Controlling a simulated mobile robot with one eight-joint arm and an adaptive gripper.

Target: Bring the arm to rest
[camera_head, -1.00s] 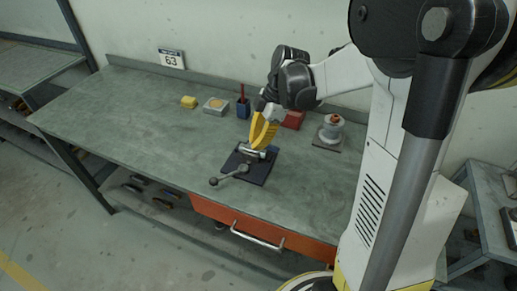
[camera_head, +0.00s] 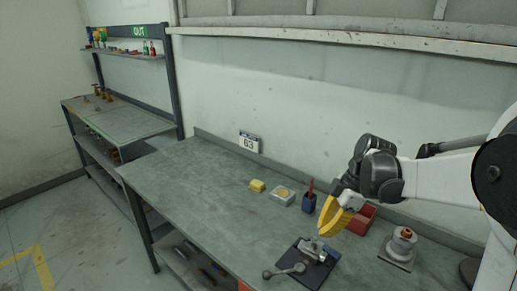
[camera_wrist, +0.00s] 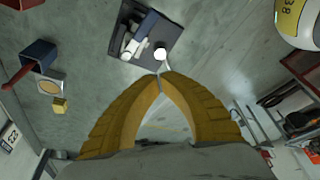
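My gripper (camera_head: 326,234), with yellow fingers, hangs over the bench just above and behind the gate valve (camera_head: 315,250). In the wrist view the two fingertips (camera_wrist: 160,76) meet, with nothing seen between them. The valve also shows in the wrist view (camera_wrist: 135,38), beyond the fingertips. I cannot tell how large the gap between fingers and valve is.
On the bench (camera_head: 200,185) stand a yellow block (camera_head: 257,186), a grey box with a tan disc (camera_head: 282,196), a blue holder (camera_head: 309,204), a red box (camera_head: 362,219) and a round fixture (camera_head: 402,244). The bench's left part is clear. Another bench (camera_head: 115,122) stands at left.

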